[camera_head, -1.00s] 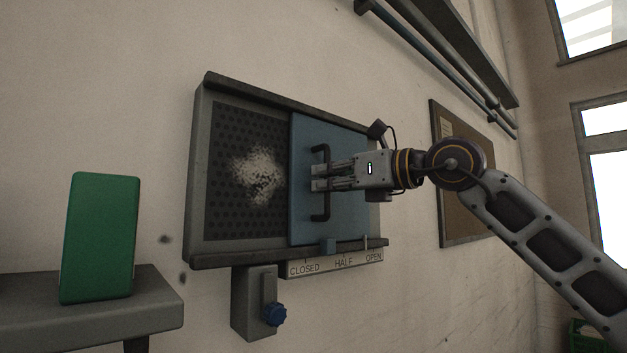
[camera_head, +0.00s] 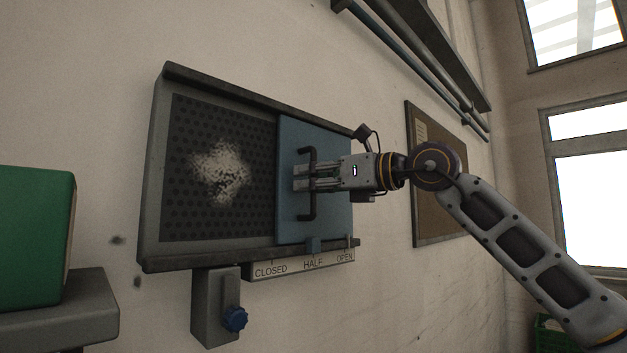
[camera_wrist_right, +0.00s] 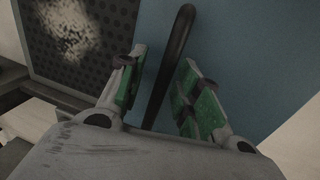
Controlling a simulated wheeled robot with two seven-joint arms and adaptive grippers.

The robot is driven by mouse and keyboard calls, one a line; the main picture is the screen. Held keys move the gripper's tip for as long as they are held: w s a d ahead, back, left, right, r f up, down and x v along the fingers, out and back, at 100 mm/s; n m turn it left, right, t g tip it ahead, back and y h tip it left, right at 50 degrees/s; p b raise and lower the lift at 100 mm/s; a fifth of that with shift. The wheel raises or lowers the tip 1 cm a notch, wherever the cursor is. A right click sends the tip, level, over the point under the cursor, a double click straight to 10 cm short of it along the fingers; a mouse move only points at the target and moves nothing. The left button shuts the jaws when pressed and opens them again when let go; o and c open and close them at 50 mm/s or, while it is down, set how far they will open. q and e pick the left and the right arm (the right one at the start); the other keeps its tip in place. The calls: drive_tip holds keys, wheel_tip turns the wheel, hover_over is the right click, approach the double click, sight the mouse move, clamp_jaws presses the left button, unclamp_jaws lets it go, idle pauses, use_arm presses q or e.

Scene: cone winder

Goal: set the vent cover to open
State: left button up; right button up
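The vent cover (camera_head: 335,219) is a blue plate on a grey wall frame (camera_head: 152,200), over the right part of a perforated grid (camera_head: 190,220). Its small blue tab (camera_head: 314,244) stands about above HALF on the scale (camera_head: 290,267), left of OPEN. A dark upright bar handle (camera_head: 307,214) is on the cover. My right gripper (camera_head: 297,178) is at the handle's middle. In the right wrist view its green-padded fingers stand on either side of the handle (camera_wrist_right: 172,65), with gaps visible, so it looks open around it. My left gripper is not in view.
A blue knob (camera_head: 235,319) on a grey box is below the frame. A green block (camera_head: 35,240) sits on a shelf (camera_head: 90,312) at left. A cork board (camera_head: 425,190) and pipes are on the wall to the right.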

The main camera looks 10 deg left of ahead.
drive_tip(key=v, duration=1.2)
idle(0.5)
drive_tip(key=shift+w, duration=0.1)
idle(0.4)
